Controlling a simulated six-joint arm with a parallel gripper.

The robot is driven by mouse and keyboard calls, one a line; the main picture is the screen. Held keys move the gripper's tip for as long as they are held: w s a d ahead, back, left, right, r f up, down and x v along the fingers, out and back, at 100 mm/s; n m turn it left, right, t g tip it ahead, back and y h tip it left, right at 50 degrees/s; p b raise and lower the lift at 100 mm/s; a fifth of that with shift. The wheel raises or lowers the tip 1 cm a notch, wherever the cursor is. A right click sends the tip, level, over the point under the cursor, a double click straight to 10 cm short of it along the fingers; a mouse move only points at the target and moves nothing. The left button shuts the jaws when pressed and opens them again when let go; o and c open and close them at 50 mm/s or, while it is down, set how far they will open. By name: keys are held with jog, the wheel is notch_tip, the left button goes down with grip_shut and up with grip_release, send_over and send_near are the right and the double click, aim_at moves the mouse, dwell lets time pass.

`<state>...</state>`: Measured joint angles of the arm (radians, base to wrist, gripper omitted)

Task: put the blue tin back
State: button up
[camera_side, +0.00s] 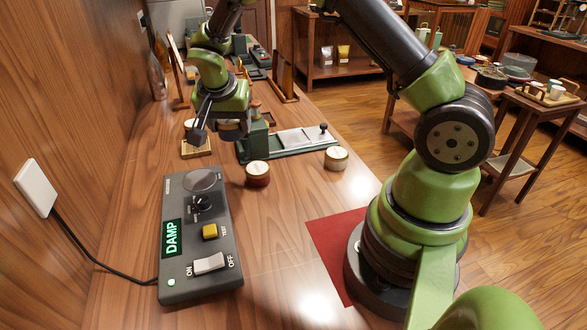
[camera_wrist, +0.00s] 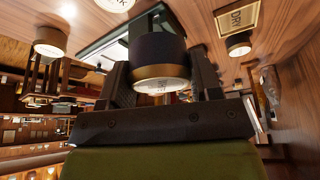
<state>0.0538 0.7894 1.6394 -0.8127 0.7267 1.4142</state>
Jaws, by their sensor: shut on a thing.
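My gripper (camera_wrist: 162,78) is shut on the blue tin (camera_wrist: 155,50), a dark round tin with a gold rim and a pale label face, which sits between the two fingers in the wrist view. In the side view my gripper (camera_side: 236,126) hangs over the far part of the bench, left of the green metal fixture, with the dark tin (camera_side: 231,133) partly hidden at it. I cannot tell whether the tin touches anything beneath. A wooden plate (camera_side: 198,149) lies just left of it; a plate marked DRY (camera_wrist: 238,18) shows in the wrist view.
A grey meter box (camera_side: 200,240) reads DAMP, with a green light lit. A red mat (camera_side: 330,245) lies at right.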

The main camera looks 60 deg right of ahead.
jog(key=s+d+f+m+g, duration=0.2)
jog(key=s+d+m+g, duration=0.2)
jog(key=s+d+m, duration=0.6)
jog(key=m, duration=0.2)
send_over(303, 169)
jog(key=a, duration=0.1)
jog(key=f, duration=0.5)
jog(key=shift+w+a, duration=0.15)
jog(key=shift+w, duration=0.2)
jog(key=shift+f, duration=2.2)
jog(key=shift+f, duration=0.2)
jog(key=o, duration=1)
jog(key=shift+r, duration=0.1)
